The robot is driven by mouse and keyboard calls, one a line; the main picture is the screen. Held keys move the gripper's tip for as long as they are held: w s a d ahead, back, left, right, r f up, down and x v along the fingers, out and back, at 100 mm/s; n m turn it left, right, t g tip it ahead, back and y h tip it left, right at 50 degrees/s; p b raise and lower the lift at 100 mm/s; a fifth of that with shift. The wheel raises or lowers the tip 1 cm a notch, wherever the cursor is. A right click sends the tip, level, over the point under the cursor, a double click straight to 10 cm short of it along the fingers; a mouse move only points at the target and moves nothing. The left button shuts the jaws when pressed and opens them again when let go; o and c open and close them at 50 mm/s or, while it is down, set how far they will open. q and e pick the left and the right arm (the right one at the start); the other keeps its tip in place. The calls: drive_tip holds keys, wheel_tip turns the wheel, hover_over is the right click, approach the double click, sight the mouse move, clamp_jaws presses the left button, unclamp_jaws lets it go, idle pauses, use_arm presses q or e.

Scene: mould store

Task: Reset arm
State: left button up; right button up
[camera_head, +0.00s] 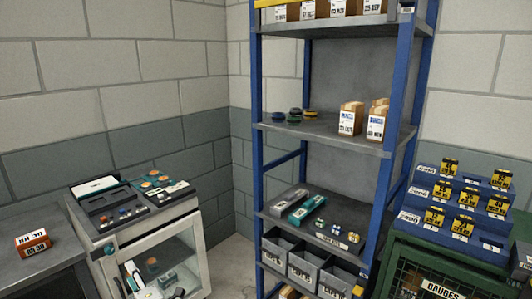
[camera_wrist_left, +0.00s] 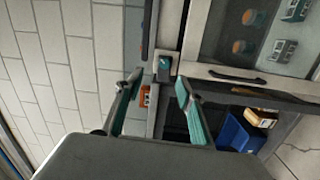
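My left gripper (camera_wrist_left: 158,78) shows large in the left wrist view, its two teal-padded fingers spread well apart. I see nothing held between them. In the head view, white and dark parts that look like my left gripper (camera_head: 134,276) show small at the lower left, in front of the white cabinet (camera_head: 105,243). My right gripper is in neither view.
An orange box (camera_head: 33,242) lies on the grey bench at left. Trays with small parts sit on the cabinet. A blue-posted shelf rack (camera_head: 257,150) stands centre right, beside a green cage cabinet (camera_head: 448,262) bearing blue stepped holders (camera_head: 455,240).

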use_arm(q)
drive_tip(key=s+d+f+m+t+h, duration=0.2)
drive_tip(key=s+d+f+m+h, duration=0.1)
drive_tip(key=s+d+m+h, duration=0.5)
drive_tip(key=s+d+f+m+t+h, duration=0.2)
drive_tip(key=s+d+f+m+h, duration=0.3)
drive_tip(key=m, duration=0.6)
drive_tip(key=s+d+f+m+g+h, duration=0.1)
drive_tip(key=s+d+f+m+g, duration=0.1)
drive_tip(key=s, duration=0.4)
drive_tip(key=s+d+f+m+g+h, duration=0.1)
drive_tip(key=s+d+f+m+g, duration=0.1)
drive_tip(key=s+m, duration=0.3)
drive_tip(key=s+d+f+m+g, duration=0.2)
drive_tip(key=s+d+f+m, duration=0.1)
drive_tip(key=s, duration=0.6)
drive_tip(key=shift+d+f+m+g+h, duration=0.2)
drive_tip(key=shift+d+m+g+h, duration=0.15)
drive_tip(key=shift+d+m, duration=0.2)
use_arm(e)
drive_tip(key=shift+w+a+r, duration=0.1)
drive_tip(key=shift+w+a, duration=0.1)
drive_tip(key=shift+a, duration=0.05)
use_arm(q)
drive_tip(key=shift+s, duration=0.1)
